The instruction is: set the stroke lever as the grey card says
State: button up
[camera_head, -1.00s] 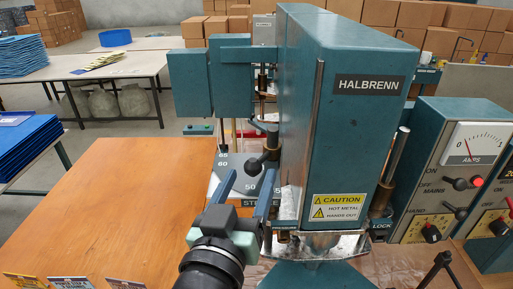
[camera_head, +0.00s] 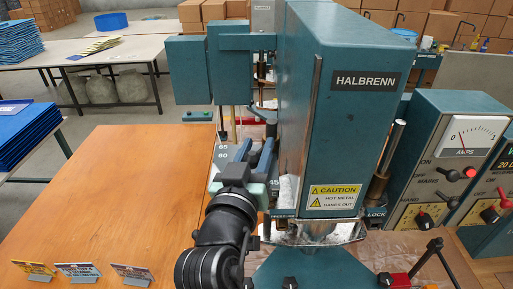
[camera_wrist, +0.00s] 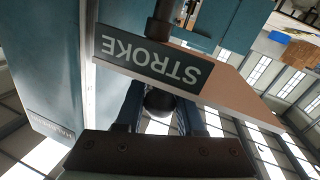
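The stroke lever's round dark knob (camera_wrist: 159,102) shows in the wrist view between the two fingers of my gripper (camera_wrist: 160,115), which appear to touch it on both sides. The black STROKE label (camera_wrist: 150,55) is just beyond the knob and reads upside down there. In the head view my gripper (camera_head: 255,155) is at the stroke scale (camera_head: 221,156), left of the teal press. It hides the knob and much of the scale; 45 and 60 seem readable. Small cards stand at the table's front; the middle one (camera_head: 76,272) looks greyish, its text too small to read surely.
The teal HALBRENN press (camera_head: 340,120) stands close to the right of my gripper. A yellow caution sign (camera_head: 335,196) is on its front. A control box (camera_head: 445,165) with a dial and knobs is at the right. The wooden table top (camera_head: 120,200) is largely clear.

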grip_shut()
dwell(1.0)
